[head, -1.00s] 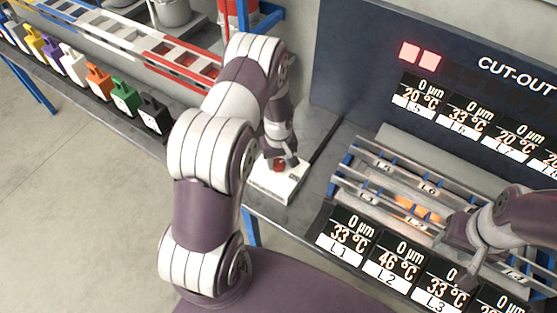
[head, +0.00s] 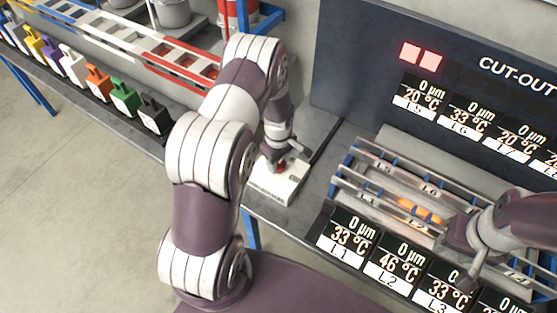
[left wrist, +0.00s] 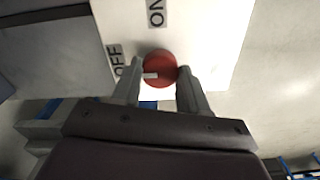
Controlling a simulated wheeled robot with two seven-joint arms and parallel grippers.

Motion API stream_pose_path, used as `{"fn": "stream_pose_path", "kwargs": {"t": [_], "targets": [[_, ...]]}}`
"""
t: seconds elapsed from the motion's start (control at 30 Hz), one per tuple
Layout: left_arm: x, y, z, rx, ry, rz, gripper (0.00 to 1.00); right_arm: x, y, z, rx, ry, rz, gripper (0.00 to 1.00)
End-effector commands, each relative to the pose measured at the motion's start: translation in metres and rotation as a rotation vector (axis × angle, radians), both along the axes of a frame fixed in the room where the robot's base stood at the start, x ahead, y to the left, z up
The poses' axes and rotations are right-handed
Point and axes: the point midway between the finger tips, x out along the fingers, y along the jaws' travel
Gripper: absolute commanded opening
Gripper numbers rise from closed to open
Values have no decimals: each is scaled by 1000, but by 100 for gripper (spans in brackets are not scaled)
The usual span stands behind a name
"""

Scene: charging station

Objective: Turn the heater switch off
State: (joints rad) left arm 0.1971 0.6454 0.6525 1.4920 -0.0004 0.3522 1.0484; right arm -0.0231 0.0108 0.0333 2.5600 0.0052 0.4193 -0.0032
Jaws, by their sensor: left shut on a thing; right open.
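The heater switch is a red round knob (left wrist: 159,68) on a white box (head: 272,185), with ON and OFF labels. In the left wrist view its white mark points left, toward the side of the OFF label (left wrist: 117,61); the ON label (left wrist: 156,12) is at the top. My left gripper (left wrist: 160,84) has a finger on either side of the knob and is shut on it. In the head view this gripper (head: 280,164) partly covers the knob.
A metal rack (head: 372,185) with orange-glowing pieces stands right of the white box. Number displays (head: 348,235) line its front, and a dark CUT-OUT panel (head: 350,70) with two lit red squares rises behind. Several coloured blocks (head: 98,83) line the left bench.

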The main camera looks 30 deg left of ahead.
Motion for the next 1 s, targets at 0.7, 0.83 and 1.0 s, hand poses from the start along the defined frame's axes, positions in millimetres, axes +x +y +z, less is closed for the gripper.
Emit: {"fn": "stream_pose_path", "kwargs": {"t": [0.7, 0.83, 1.0], "targets": [[2, 0, 2, 1, -4, 1, 69, 0, 0, 0, 0, 0, 0, 43], [3, 1, 14, 2, -8, 1, 69, 0, 0, -3, 0, 0, 0, 43], [3, 1, 56, 2, -11, 1, 69, 0, 0, -10, 0, 0, 0, 43]]}}
